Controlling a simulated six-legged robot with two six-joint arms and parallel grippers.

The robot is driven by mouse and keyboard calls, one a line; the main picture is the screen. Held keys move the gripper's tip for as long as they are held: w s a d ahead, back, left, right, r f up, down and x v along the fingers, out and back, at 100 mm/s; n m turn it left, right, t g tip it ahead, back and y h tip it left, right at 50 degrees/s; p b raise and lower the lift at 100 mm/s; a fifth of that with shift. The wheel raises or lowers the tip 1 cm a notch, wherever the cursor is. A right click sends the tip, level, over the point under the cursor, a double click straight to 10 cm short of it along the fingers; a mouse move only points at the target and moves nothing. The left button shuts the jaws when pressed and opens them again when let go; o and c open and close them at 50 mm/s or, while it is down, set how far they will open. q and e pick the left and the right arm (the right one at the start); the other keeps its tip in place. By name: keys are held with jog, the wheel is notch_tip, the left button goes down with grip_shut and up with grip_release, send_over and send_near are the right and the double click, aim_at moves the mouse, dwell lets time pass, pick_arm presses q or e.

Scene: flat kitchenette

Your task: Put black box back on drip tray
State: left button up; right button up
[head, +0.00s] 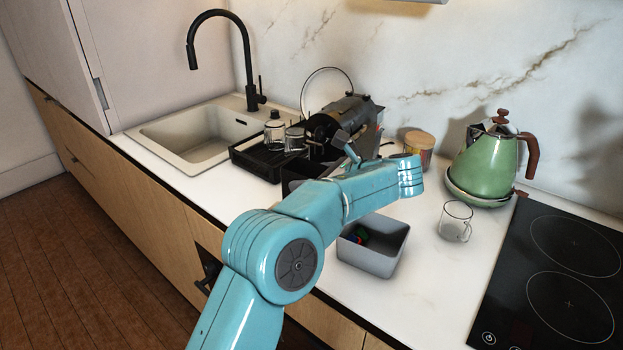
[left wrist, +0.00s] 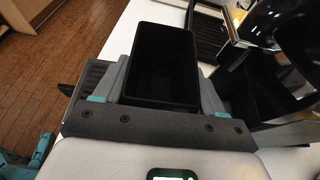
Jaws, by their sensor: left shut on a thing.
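The black box (left wrist: 165,55) is an open-topped, deep container. In the left wrist view it sits between the two grey fingers of my left gripper (left wrist: 160,80), which is shut on it. In the head view my teal left arm hides most of this gripper; only a small grey and teal part (head: 346,144) shows above the forearm, in front of the coffee machine (head: 335,125). A dark edge (head: 292,182) shows left of the forearm; I cannot tell whether it is the box or the drip tray. A black tray-like part (left wrist: 265,92) lies right of the box in the wrist view. My right gripper is out of view.
A black rack (head: 245,157) with glasses stands beside the sink (head: 190,150). A grey bin (head: 372,262) with small coloured things stands in front of my arm. A glass mug (head: 455,222), green kettle (head: 487,165) and cooktop (head: 560,270) are to the right.

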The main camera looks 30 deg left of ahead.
pick_arm(q)
jog(key=shift+f, duration=0.2)
jog(key=o, duration=1.1)
jog(key=shift+a, duration=0.1)
jog(key=shift+o, duration=0.2)
jog(key=shift+r, duration=0.1)
jog(key=shift+d+r, duration=0.25)
jog(key=shift+d, duration=0.1)
jog(key=p+v, duration=0.2)
jog(key=v, duration=0.8)
jog(key=shift+w+r, duration=0.1)
jog(key=shift+r, duration=0.05)
jog(key=shift+d+r+p, duration=0.1)
jog(key=shift+d+p, duration=0.25)
jog(key=shift+d, duration=0.25)
